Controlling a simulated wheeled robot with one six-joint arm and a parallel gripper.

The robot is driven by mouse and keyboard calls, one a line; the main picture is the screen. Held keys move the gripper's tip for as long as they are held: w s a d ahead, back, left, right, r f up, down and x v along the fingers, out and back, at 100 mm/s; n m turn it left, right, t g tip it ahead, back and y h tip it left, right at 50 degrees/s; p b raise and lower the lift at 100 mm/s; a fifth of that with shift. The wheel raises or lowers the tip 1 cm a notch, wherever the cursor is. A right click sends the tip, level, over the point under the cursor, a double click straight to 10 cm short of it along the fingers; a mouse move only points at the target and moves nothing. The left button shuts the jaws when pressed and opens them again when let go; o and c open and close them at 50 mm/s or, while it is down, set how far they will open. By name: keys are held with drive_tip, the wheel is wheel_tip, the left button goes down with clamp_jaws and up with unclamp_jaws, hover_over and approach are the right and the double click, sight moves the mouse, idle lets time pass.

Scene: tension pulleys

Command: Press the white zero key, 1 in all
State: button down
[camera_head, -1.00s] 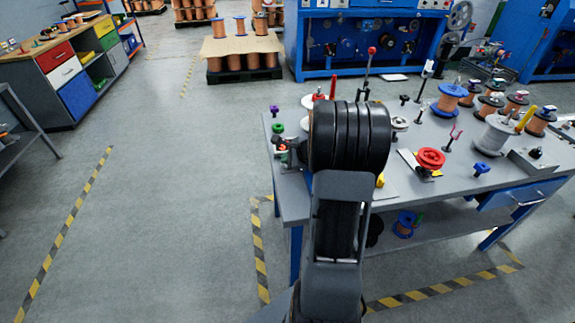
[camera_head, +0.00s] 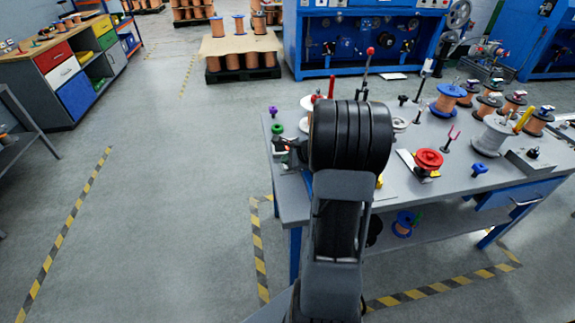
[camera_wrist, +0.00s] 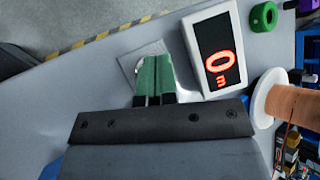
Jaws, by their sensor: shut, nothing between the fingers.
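My gripper (camera_wrist: 154,62) is shut and empty in the wrist view. Its two green fingers lie side by side, with their tips over a pale square plate (camera_wrist: 128,66) on the grey table. A whitish round part, apparently the white zero key (camera_wrist: 148,48), shows just beyond the fingertips and is mostly hidden by them. I cannot tell whether the tips touch it. A white-framed display (camera_wrist: 190,45) next to the plate shows a red 0 with a small m below. In the head view, my arm hides most of the gripper and the key.
A green ring (camera_wrist: 264,16) and a copper spool (camera_wrist: 292,104) stand right of the display in the wrist view. In the head view, the table (camera_head: 408,180) bears a red knob (camera_head: 429,159), spools and small tools. Open floor lies left of the table.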

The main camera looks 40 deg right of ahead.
drive_tip(key=shift+w+a+r, duration=0.1)
drive_tip(key=shift+r, duration=0.3)
wheel_tip(320, 180, up, 5)
drive_tip(key=p, duration=0.4)
drive_tip(key=shift+f, duration=0.2)
idle(0.5)
